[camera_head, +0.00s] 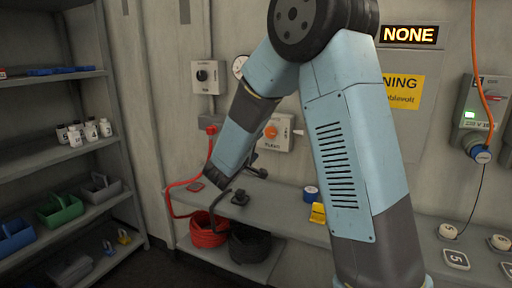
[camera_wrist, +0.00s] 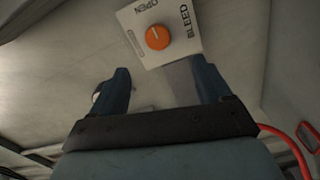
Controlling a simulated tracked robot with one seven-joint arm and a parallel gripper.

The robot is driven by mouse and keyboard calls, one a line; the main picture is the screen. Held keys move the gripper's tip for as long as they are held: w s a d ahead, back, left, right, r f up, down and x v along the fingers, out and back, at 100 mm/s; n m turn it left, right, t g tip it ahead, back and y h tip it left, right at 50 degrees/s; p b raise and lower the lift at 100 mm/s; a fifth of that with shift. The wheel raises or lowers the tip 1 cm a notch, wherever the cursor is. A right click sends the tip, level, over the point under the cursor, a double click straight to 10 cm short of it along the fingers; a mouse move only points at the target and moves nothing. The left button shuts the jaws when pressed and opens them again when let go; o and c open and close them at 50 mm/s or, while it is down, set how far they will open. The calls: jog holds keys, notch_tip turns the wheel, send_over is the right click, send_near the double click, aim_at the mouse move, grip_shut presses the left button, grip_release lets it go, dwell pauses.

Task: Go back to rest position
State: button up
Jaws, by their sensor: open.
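My gripper (camera_wrist: 160,75) is open in the wrist view, with its two dark blue fingers wide apart and nothing held between them. Beyond the fingertips is a white panel (camera_wrist: 184,46) marked BLEED and OPEN, with an orange knob (camera_wrist: 157,37). The fingers look clear of the knob. In the head view my arm bends down from a high elbow, and its far end is low in front of the wall shelf. The fingers are hard to make out there. The orange knob (camera_head: 271,131) shows just right of my forearm.
A wall shelf (camera_head: 283,197) carries a blue and a yellow item. A shelving rack (camera_head: 62,138) with bottles and bins stands left. An orange cable (camera_head: 477,60) hangs right, by a grey box (camera_head: 481,105).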

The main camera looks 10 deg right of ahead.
jog(key=shift+d, duration=0.1)
jog(key=s+d+r+m+g, duration=0.25)
jog(key=s+d+g, duration=0.35)
jog(key=s, duration=0.4)
jog(key=s+d+r+m+g, duration=0.2)
jog(key=s+d+m+g, duration=0.2)
jog(key=s+d, duration=0.55)
jog(key=s+a+y, duration=0.2)
jog(key=s+y, duration=0.1)
jog(key=s, duration=0.3)
jog(key=s+a+r+m+y, duration=0.1)
jog(key=s+a+y, duration=0.2)
jog(key=s, duration=0.3)
jog(key=s+a+m+t+y, duration=0.1)
jog(key=s+a+y, duration=0.1)
jog(key=s+y, duration=0.2)
jog(key=shift+s+a+r+y, duration=0.3)
jog(key=shift+s+a, duration=0.1)
jog(key=shift+s, duration=0.65)
